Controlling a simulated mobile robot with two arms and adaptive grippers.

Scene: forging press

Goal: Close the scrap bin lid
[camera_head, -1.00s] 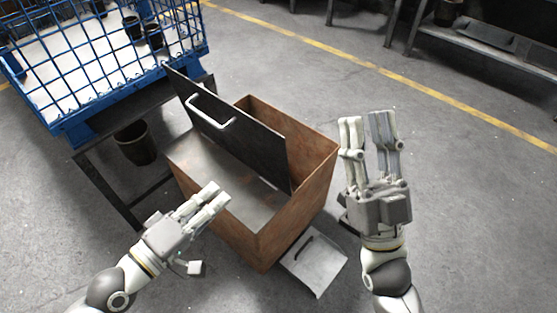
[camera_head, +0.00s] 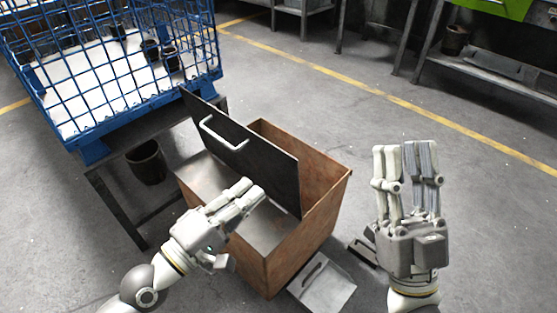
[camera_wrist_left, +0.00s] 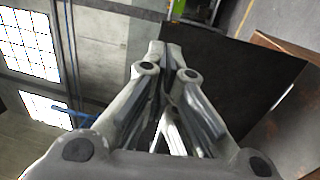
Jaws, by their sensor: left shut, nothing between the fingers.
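The scrap bin (camera_head: 318,195) is a rusty brown open box in the middle of the head view. Its dark lid (camera_head: 255,160) stands up steeply across the bin, with a pale bar handle (camera_head: 222,134) on its face. My left gripper (camera_head: 250,192) is shut and empty, over the near left part of the bin in front of the lid. In the left wrist view the shut fingertips (camera_wrist_left: 165,48) appear against the dark lid (camera_wrist_left: 240,75); I cannot tell if they touch it.
A blue wire cage (camera_head: 110,85) with dark cups stands on a dark table at the left. A black bucket (camera_head: 147,163) is under it. A grey metal tray (camera_head: 322,284) lies on the floor by the bin's near right corner. Open floor lies beyond the bin.

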